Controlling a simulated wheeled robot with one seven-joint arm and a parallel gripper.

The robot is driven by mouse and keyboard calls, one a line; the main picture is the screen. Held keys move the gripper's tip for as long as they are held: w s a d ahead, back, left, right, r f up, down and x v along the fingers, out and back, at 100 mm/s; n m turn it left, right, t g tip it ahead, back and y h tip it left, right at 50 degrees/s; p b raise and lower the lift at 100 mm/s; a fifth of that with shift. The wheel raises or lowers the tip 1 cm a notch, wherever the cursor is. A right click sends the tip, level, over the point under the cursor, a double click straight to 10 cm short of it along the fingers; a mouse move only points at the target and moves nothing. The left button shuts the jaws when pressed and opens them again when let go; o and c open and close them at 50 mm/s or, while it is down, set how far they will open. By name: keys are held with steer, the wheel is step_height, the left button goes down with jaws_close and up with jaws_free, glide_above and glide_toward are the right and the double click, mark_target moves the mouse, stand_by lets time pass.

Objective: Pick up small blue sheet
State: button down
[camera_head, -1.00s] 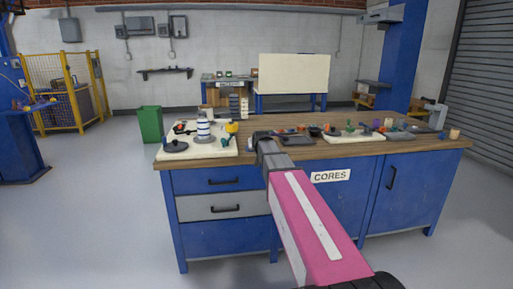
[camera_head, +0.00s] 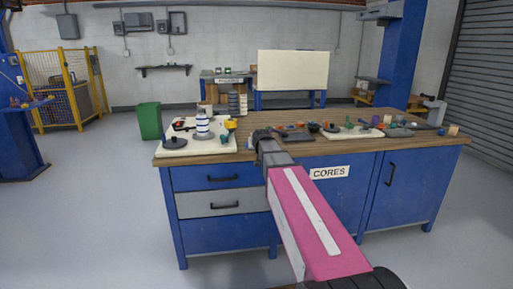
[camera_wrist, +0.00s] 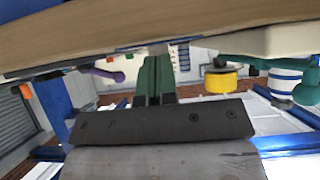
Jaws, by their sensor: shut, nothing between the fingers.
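I cannot make out a small blue sheet in either view; the items on the bench are too small to tell apart. My gripper (camera_head: 258,136) is at the front part of the wooden workbench top (camera_head: 262,166), between the two groups of items. In the wrist view my gripper (camera_wrist: 158,62) shows two green fingers closed together with nothing between them. The bench shows along the top of that view, close to the fingertips.
A pale board (camera_head: 195,152) at the bench's left holds a white and blue striped roller (camera_head: 202,126) and a dark disc (camera_head: 174,142). A yellow roller (camera_head: 231,124) stands near it; it also shows in the wrist view (camera_wrist: 222,80). Several small items crowd the right half.

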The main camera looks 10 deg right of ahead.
stand_by(0.7)
steer(key=shift+r, duration=0.9)
